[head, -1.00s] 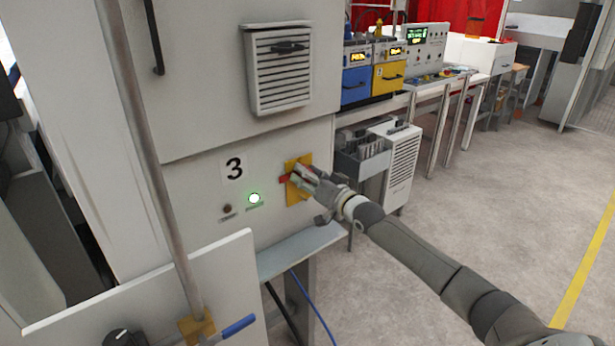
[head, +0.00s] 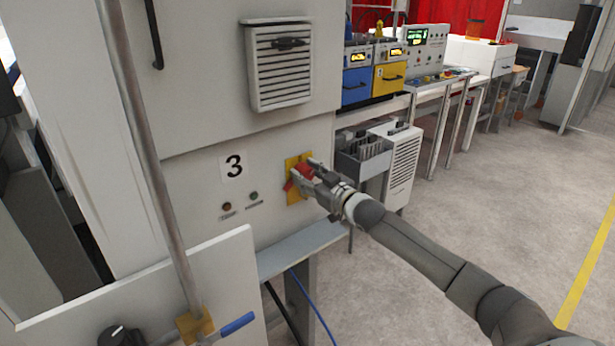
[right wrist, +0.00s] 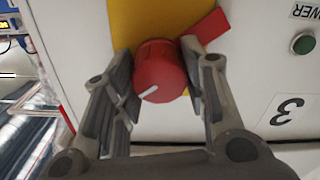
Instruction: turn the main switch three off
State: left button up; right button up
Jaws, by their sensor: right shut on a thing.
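The main switch three is a red rotary knob (head: 303,173) on a yellow plate (head: 292,197), on the grey cabinet panel right of the label "3" (head: 233,165). My right gripper (head: 308,176) is at the knob. In the right wrist view the fingers (right wrist: 160,88) stand on both sides of the red knob (right wrist: 158,72) and are shut on it. A white mark shows on the knob's face, and a red tab (right wrist: 206,33) sticks out beside it. The green lamp (head: 253,196) by the label is dark. My left gripper is not in view.
A vented box (head: 281,68) sits on the cabinet above. A metal pole (head: 150,165) stands at the left front. A light ledge (head: 300,247) runs below the switch. The floor on the right is clear.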

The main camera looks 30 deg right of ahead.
jog(key=n, duration=0.5)
jog(key=shift+f+n+b, duration=0.1)
jog(key=shift+n+b, duration=0.2)
jog(key=shift+b, duration=0.05)
jog(key=shift+a+n, duration=0.1)
jog(key=shift+n, duration=2.1)
jog(key=o, duration=1)
jog(key=s, duration=1.2)
jog(key=shift+d, duration=0.45)
